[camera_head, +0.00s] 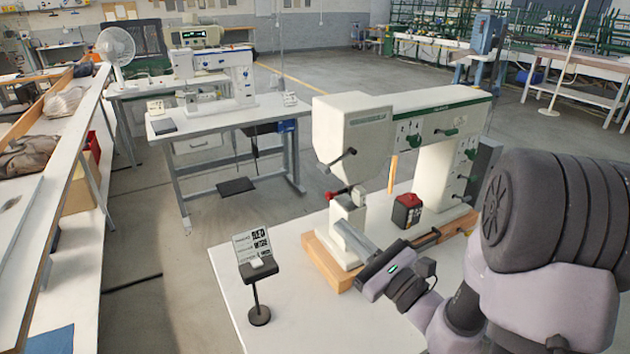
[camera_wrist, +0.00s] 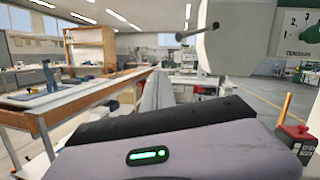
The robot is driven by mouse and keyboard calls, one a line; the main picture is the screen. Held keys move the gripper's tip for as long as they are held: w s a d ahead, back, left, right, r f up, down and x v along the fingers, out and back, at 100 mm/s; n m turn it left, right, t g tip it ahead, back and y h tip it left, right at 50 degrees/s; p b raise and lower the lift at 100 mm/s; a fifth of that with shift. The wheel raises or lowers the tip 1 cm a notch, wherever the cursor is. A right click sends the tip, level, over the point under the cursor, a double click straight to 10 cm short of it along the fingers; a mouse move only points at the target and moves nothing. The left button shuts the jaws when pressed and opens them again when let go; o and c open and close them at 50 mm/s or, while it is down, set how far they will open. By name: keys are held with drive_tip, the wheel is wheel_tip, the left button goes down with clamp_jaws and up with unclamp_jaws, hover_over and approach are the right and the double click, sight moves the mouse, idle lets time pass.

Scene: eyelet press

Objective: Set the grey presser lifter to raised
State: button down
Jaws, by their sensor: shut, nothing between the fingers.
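The eyelet press (camera_head: 352,125) is a white machine with green trim on a white table. A dark grey lever (camera_head: 340,159), which looks like the presser lifter, sticks out from the lower part of its head and slants down to the left. It also shows in the wrist view, with its round end (camera_wrist: 180,37) to the left of the machine head. My gripper (camera_head: 343,228) is shut and empty, below this lever and apart from it, close to the front of the press's lower post. In the wrist view its grey fingers (camera_wrist: 157,90) point away from the camera.
A red-tipped lever (camera_head: 334,196) sits between the grey lever and my gripper. Several green levers (camera_head: 412,140) are on the press's face. A red and black box (camera_head: 407,210) stands under the arm of the press. A sign stand (camera_head: 259,290) is at the table's left.

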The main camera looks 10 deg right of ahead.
sight(337, 161)
drive_tip(key=d, duration=0.1)
drive_tip(key=d+f+m+t+h, duration=0.1)
drive_tip(key=d+m+h, duration=0.1)
drive_tip(key=shift+w+d+f, duration=0.2)
drive_tip(key=shift+w+d, duration=0.1)
drive_tip(key=shift+w, duration=0.05)
drive_tip(key=w+a+r, duration=0.4)
drive_tip(key=w+r, duration=0.2)
drive_tip(key=w, duration=0.3)
drive_tip(key=shift+a+r, duration=0.15)
drive_tip(key=shift+r, duration=0.05)
